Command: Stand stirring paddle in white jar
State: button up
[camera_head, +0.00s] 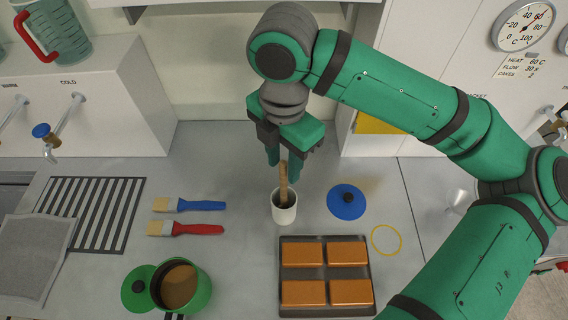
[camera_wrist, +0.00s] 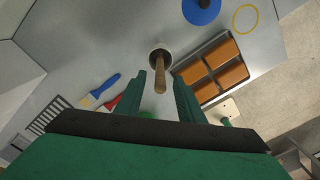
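The wooden stirring paddle (camera_head: 283,182) stands in the white jar (camera_head: 284,213), its lower end inside and its handle rising out nearly upright. In the wrist view the paddle (camera_wrist: 160,78) projects from the jar (camera_wrist: 168,56) toward the camera. My gripper (camera_head: 284,172) is open above the jar. Its two fingers are spread on either side of the paddle's upper part, with a visible gap on both sides in the wrist view. The paddle's lower end is hidden in the dark inside of the jar.
A tray with orange-brown blocks (camera_head: 279,262) lies in front of the jar. A blue lid (camera_head: 347,202) and a yellow ring (camera_head: 386,240) are to the right. Blue (camera_head: 200,206) and red (camera_head: 198,229) brushes and a green pot (camera_head: 202,286) are to the left.

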notch_tip(320, 180, up, 9)
jog(key=shift+r, duration=0.15)
dwell(1.1)
